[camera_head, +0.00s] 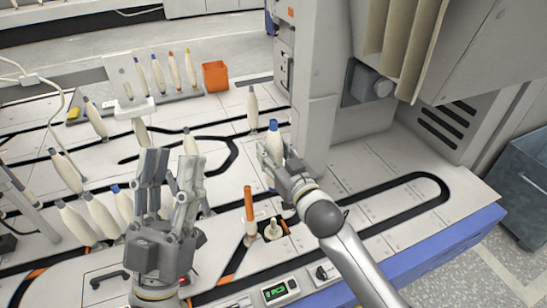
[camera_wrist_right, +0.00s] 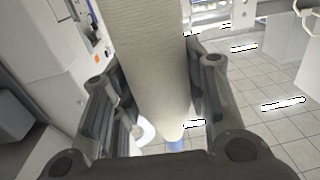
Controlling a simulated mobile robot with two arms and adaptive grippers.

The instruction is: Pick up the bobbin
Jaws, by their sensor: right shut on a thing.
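A cream bobbin with a blue tip (camera_head: 271,148) stands nearly upright in my right gripper (camera_head: 283,172). In the right wrist view the bobbin (camera_wrist_right: 150,55) fills the space between the two dark fingers of my right gripper (camera_wrist_right: 155,100), which is shut on it. Its blue tip shows at the bottom of that view. The gripper hides its lower part in the head view. My left gripper (camera_head: 171,170) points up over the front of the machine top, its fingers apart with nothing seen between them.
Several other cream bobbins stand on the track top (camera_head: 330,195), mostly left and behind. An orange cup (camera_head: 215,76) is at the back. A tall grey machine housing (camera_head: 318,80) rises behind the right gripper. The top's right side is clear.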

